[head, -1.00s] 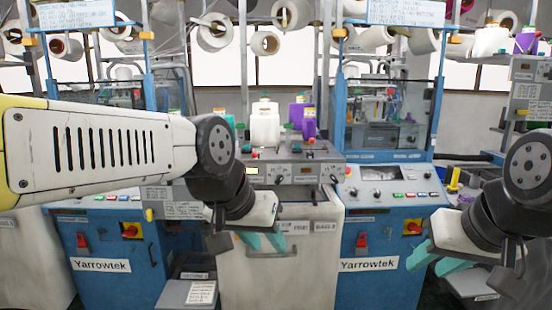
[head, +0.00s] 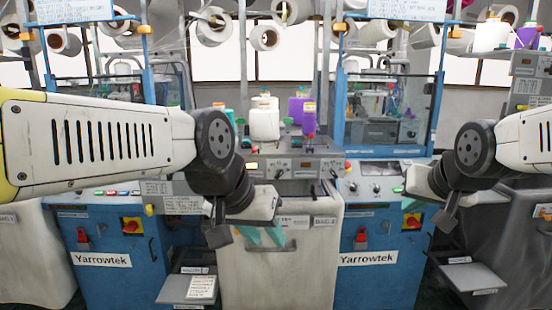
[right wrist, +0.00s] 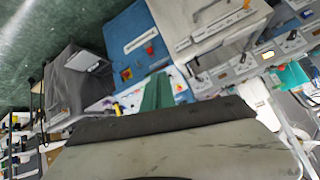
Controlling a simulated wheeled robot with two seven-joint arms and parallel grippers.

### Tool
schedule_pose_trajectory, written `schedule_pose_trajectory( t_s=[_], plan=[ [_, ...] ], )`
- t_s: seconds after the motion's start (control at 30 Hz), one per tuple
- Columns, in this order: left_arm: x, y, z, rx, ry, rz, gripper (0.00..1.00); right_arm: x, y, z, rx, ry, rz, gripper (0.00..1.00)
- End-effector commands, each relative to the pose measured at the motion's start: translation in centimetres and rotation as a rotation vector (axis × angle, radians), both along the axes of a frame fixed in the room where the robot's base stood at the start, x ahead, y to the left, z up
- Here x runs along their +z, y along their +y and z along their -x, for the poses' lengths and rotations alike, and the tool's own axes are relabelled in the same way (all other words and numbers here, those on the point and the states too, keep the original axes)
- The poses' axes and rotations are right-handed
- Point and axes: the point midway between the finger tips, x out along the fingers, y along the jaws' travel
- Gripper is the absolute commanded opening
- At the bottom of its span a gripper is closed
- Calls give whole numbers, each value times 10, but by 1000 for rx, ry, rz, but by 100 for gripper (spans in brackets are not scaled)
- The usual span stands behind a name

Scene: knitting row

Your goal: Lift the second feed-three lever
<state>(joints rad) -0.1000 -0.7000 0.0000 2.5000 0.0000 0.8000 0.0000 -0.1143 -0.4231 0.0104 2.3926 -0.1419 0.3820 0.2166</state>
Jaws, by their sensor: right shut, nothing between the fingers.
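I cannot tell which part is the second feed-three lever. Another small yellow part (right wrist: 117,107) shows beside the fingers in the right wrist view. My left gripper (head: 263,235) has its teal fingers apart, in front of the grey centre cabinet, touching nothing that I can see. My right gripper (head: 424,198) is shut and empty, in front of the right blue machine's panel. Its teal fingers lie together in the right wrist view (right wrist: 156,92).
Between the blue machines stands a grey cabinet (head: 275,268) with a control unit (head: 295,167) and yarn cones (head: 264,122) on top. The right blue machine (head: 372,275) has a clear guard. Low shelves (head: 188,288) stick out at left and right (head: 472,277).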

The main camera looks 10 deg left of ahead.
Motion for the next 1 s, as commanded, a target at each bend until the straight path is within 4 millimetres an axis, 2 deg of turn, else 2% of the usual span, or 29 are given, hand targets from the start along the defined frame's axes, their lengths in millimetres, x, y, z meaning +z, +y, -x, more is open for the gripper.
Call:
schedule_pose_trajectory(
  t_s=[0.03, 0.2, 0.4, 0.5, 0.6, 0.73, 0.87, 1.0],
  plan=[
    [0, 0, 0, 0, 0, 0, 36, 1, 6, -25, -4, -35, -13, 0],
    [0, 0, 0, 0, 0, 0, 36, 12, 35, -104, -2, -194, -99, 0],
    [0, 0, 0, 0, 0, 0, 36, 15, 87, -179, 55, -353, -259, 0],
    [0, 0, 0, 0, 0, 0, 36, 12, 118, -207, 103, -415, -363, 0],
    [0, 0, 0, 0, 0, 0, 36, 5, 150, -227, 158, -463, -483, 0],
    [0, 0, 0, 0, 0, 0, 36, -8, 193, -242, 242, -502, -658, 0],
    [0, 0, 0, 0, 0, 0, 36, -25, 233, -245, 334, -511, -855, 0],
    [0, 0, 0, 0, 0, 0, 36, -46, 267, -235, 429, -490, -1078, 0]
  ],
)
